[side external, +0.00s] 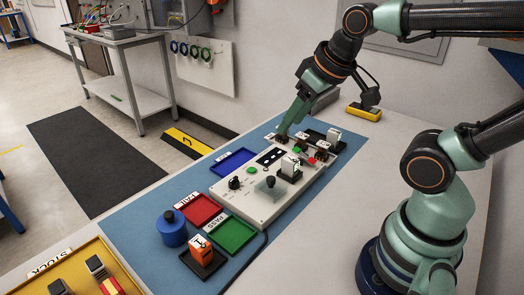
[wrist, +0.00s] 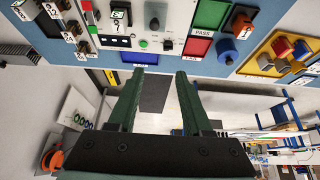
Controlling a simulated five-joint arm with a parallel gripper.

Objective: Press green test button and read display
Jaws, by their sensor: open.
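The white test panel (side external: 262,198) lies on the blue mat. A green button (side external: 251,170) sits on its left half; a green button also shows in the wrist view (wrist: 143,44). A dark display strip (side external: 271,156) is beside it, and its reading is too small to make out. A white labelled block (side external: 290,166) stands upright on the panel. My gripper (side external: 281,136) is at the panel's far end, beyond the left green button. In the wrist view its two fingers are apart and empty (wrist: 166,74).
A blue tray (side external: 233,162), red FAIL tray (side external: 200,209) and green PASS tray (side external: 234,236) lie around the panel. A blue cylinder (side external: 171,230) and an orange block (side external: 201,250) stand nearer. A yellow stock tray (side external: 103,254) is at lower left. A dark tray (side external: 318,138) is at the far end.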

